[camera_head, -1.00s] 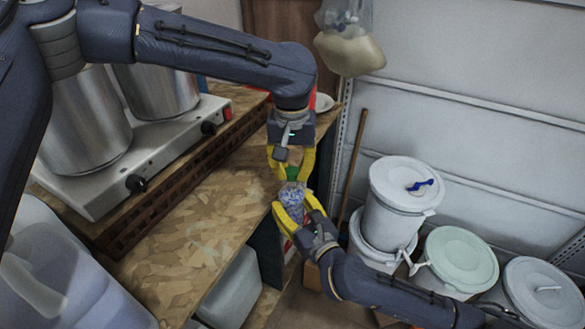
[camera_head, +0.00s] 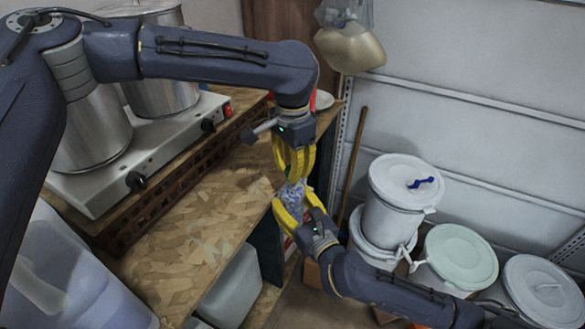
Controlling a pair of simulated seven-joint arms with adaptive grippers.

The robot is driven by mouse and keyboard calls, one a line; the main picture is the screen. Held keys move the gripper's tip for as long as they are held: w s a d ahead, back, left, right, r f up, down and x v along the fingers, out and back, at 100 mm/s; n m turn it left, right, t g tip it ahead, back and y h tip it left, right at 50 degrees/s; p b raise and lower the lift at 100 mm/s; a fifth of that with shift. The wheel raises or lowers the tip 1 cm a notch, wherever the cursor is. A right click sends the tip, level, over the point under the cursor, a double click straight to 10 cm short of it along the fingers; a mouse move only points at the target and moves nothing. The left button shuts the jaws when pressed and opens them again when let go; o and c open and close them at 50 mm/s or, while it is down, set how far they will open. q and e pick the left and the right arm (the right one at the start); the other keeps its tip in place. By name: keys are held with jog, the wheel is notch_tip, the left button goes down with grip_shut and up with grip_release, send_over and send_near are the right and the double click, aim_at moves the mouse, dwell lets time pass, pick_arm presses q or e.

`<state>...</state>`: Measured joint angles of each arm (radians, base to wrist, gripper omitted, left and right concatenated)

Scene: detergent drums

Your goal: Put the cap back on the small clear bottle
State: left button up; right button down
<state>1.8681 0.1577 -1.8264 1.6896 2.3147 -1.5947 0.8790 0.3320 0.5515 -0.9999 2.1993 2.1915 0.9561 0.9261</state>
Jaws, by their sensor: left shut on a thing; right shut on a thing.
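The small clear bottle (camera_head: 292,195), with bluish-white contents, stands roughly upright near the right edge of the wooden worktop. My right gripper (camera_head: 294,202) is shut on it, with yellow fingers on its left and right sides. My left gripper (camera_head: 296,175) points down directly above the bottle and is shut on the cap. A small bit of the green cap (camera_head: 288,171) shows between the yellow fingers; the fingers hide most of it. The cap is at the bottle's top, but I cannot tell whether it touches or sits on the neck.
The chipboard worktop (camera_head: 190,235) is bare to the left of the bottle. A hot plate (camera_head: 150,155) with metal pots (camera_head: 92,130) stands behind it. White lidded drums (camera_head: 395,215) stand on the floor at the right. A grey bin (camera_head: 232,290) sits below the worktop edge.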

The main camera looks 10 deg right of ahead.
pick_arm(q)
jog(key=o, duration=0.7)
jog(key=shift+c, duration=0.2)
jog(key=shift+r, duration=0.1)
jog(key=shift+r, duration=2.2)
jog(key=shift+o, duration=0.8)
